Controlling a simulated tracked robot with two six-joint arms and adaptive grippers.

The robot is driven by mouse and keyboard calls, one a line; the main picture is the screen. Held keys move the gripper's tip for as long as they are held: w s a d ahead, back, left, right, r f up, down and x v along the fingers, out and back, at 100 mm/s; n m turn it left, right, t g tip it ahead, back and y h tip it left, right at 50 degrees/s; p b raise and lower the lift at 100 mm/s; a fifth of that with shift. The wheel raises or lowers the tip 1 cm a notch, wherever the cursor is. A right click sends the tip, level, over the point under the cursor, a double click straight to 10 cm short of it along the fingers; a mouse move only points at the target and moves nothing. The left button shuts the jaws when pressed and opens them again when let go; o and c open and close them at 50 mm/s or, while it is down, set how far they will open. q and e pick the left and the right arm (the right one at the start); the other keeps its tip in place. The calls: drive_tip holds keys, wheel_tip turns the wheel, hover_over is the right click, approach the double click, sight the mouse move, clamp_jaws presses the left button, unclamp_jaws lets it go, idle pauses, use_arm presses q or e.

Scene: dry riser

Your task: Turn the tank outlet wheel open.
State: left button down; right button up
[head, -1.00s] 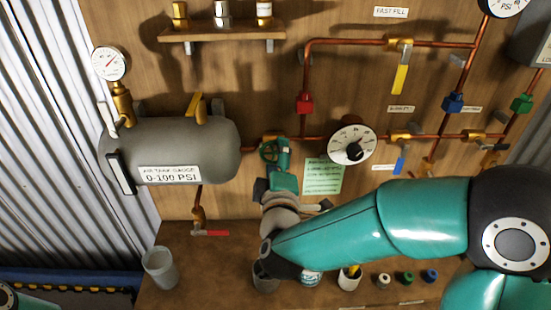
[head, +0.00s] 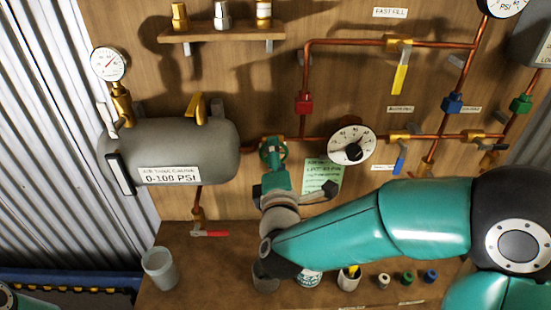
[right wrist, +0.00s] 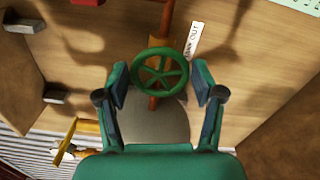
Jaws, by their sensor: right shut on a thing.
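The green spoked tank outlet wheel (right wrist: 160,72) sits on a brass valve on the copper pipe, with a white tag (right wrist: 193,40) beside it. In the head view the wheel (head: 272,150) is right of the grey air tank (head: 215,150) and partly covered by my right gripper (head: 275,165). In the right wrist view my right gripper (right wrist: 160,88) has one finger on each side of the wheel's rim, shut on it. My left gripper is out of view.
A round dial gauge (head: 351,145) and a green note (head: 322,176) are close to the right of the wheel. A red-handled drain valve (head: 210,233) hangs below the tank. Cups and small caps stand on the bench below my right arm.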

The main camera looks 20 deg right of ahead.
drive_tip(key=shift+f, duration=0.35)
drive_tip(key=o, duration=0.9)
drive_tip(key=shift+o, duration=1)
drive_tip(key=shift+r, duration=0.1)
drive_tip(key=shift+r, duration=0.1)
drive_tip(key=v, duration=0.7)
drive_tip(key=shift+s, duration=0.25)
